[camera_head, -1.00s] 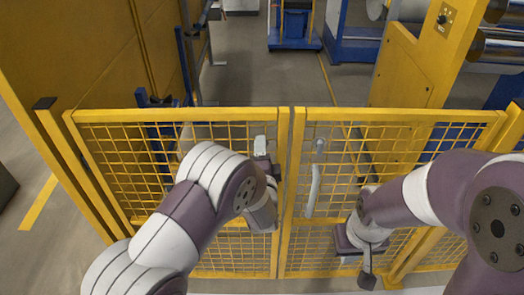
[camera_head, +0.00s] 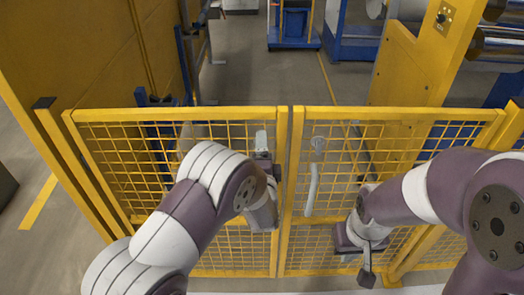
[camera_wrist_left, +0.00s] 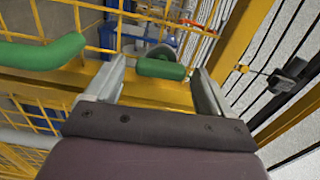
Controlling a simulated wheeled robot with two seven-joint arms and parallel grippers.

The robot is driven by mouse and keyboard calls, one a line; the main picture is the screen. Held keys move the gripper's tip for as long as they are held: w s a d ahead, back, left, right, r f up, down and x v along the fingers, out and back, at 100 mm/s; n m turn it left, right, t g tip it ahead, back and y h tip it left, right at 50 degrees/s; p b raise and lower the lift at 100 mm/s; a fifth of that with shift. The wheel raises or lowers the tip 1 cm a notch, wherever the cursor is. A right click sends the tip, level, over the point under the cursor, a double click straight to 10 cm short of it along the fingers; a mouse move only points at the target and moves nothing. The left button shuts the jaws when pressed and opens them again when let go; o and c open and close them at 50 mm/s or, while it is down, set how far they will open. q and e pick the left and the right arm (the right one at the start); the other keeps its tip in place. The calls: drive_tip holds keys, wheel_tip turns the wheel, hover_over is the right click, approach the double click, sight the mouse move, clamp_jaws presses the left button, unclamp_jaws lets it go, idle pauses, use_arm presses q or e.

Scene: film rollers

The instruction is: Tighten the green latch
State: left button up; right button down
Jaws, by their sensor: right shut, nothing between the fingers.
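In the left wrist view a short green latch (camera_wrist_left: 160,69) on a round grey mount lies across the gap between the fingertips of my left gripper (camera_wrist_left: 158,66). The fingers are open, one on each side of it, and I see no clear contact. In the head view my left wrist hangs at the inner post of the left gate, and its fingers are mostly hidden. A pale piece (camera_head: 261,140) shows just above it; I cannot tell whether it is the latch. My right gripper (camera_head: 366,272) is shut and empty, low in front of the right gate.
Two yellow mesh gates, left (camera_head: 180,114) and right (camera_head: 400,114), meet at the middle. A long handle on the right gate looks pale (camera_head: 312,190); a green handle (camera_wrist_left: 42,53) shows in the left wrist view. A yellow cabinet (camera_head: 90,60) stands left. Floor behind is partly clear.

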use_arm(q)
drive_tip(key=s+b, duration=0.3)
drive_tip(key=s, duration=0.9)
drive_tip(key=shift+s, duration=0.35)
